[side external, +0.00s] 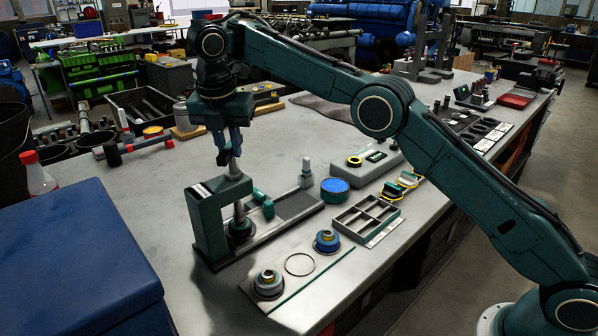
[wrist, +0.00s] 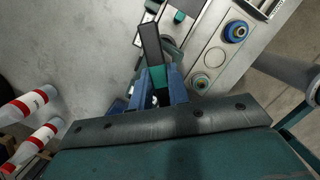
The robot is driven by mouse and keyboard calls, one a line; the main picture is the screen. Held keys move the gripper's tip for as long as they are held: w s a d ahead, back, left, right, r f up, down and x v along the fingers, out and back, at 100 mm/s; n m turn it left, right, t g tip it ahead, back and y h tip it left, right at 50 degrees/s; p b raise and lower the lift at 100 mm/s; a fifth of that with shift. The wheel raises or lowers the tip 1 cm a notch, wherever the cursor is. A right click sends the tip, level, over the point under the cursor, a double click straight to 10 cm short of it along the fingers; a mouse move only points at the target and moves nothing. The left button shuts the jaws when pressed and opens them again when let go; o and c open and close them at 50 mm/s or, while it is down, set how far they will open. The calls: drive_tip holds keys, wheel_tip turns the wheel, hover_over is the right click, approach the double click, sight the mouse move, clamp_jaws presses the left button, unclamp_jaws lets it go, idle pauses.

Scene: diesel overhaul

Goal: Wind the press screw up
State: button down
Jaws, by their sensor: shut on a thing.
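The small press (side external: 207,225) stands on the bench with a teal upright and top arm on a long dark base. Its grey screw (side external: 235,170) rises through the top arm, and its lower end (side external: 240,213) shows below, over a dark round seat. My gripper (side external: 230,153) points down over the press with its blue fingers shut on the top of the screw. In the wrist view my blue fingers (wrist: 160,92) are close together, and the grasped part is mostly hidden between them.
Two round parts with blue rings (side external: 268,283) (side external: 327,240) sit on a plate in front of the press. A divided grey tray (side external: 367,218) and a blue round tin (side external: 335,190) are to the right. A blue box (side external: 75,255) fills the left foreground. A red-capped bottle (side external: 37,175) stands behind it.

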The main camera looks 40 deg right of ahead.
drive_tip(key=shift+n, duration=0.4)
drive_tip(key=n, duration=0.5)
drive_tip(key=shift+d+r+t+y, duration=0.1)
drive_tip(key=shift+r+t+y, duration=0.05)
drive_tip(key=shift+t+y, duration=0.25)
idle(0.4)
drive_tip(key=c, duration=1.4)
unclamp_jaws()
drive_tip(key=shift+o, duration=0.2)
drive_tip(key=shift+w+v, duration=0.2)
drive_tip(key=shift+v, duration=1.15)
drive_tip(key=shift+w+v, duration=0.2)
drive_tip(key=shift+v, duration=1.15)
drive_tip(key=shift+d+r, duration=0.1)
drive_tip(key=shift+d, duration=0.05)
